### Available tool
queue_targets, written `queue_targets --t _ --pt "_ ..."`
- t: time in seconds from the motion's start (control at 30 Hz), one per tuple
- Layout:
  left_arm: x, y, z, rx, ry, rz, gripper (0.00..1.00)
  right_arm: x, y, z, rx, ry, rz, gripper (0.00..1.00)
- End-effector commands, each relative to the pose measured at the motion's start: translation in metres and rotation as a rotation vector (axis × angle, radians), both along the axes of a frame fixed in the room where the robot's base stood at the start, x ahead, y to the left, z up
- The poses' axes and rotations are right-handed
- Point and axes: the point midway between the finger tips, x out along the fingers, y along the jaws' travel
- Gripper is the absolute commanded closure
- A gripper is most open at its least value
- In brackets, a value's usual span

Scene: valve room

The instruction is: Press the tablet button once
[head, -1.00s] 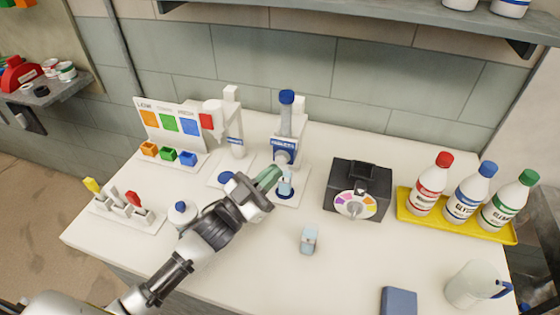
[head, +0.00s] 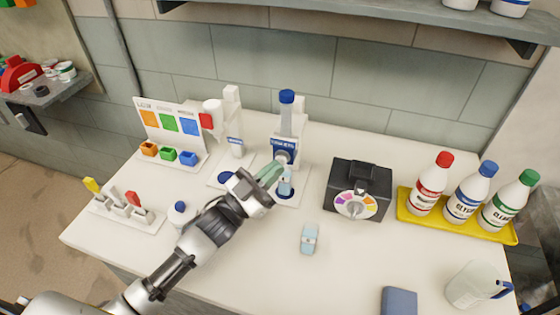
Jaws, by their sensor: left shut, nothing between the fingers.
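The tablet dispenser (head: 285,128) is white with a blue cap and a blue label, and stands at the back middle of the counter. Its round pale button (head: 281,157) faces front below the label. My left gripper (head: 270,174), with green fingers, is shut and empty. Its tips are just below and in front of the button; I cannot tell if they touch it. My right gripper is not in view.
A second white dispenser (head: 236,146) stands just left. A black box with a coloured dial (head: 354,206) is to the right. A yellow tray (head: 468,230) holds three bottles. The front middle counter is mostly clear.

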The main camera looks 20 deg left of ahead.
Motion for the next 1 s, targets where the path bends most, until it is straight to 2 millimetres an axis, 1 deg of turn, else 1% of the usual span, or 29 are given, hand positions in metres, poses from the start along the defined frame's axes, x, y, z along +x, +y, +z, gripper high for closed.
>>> queue_targets --t 0.7,1.0 --pt "0.0090 -0.0005 0.0003 -0.001 -0.001 0.000 1.00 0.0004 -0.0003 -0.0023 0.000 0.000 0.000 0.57" --pt "0.0092 -0.0003 0.0004 -0.001 -0.001 0.000 1.00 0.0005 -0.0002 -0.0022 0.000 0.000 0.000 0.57"
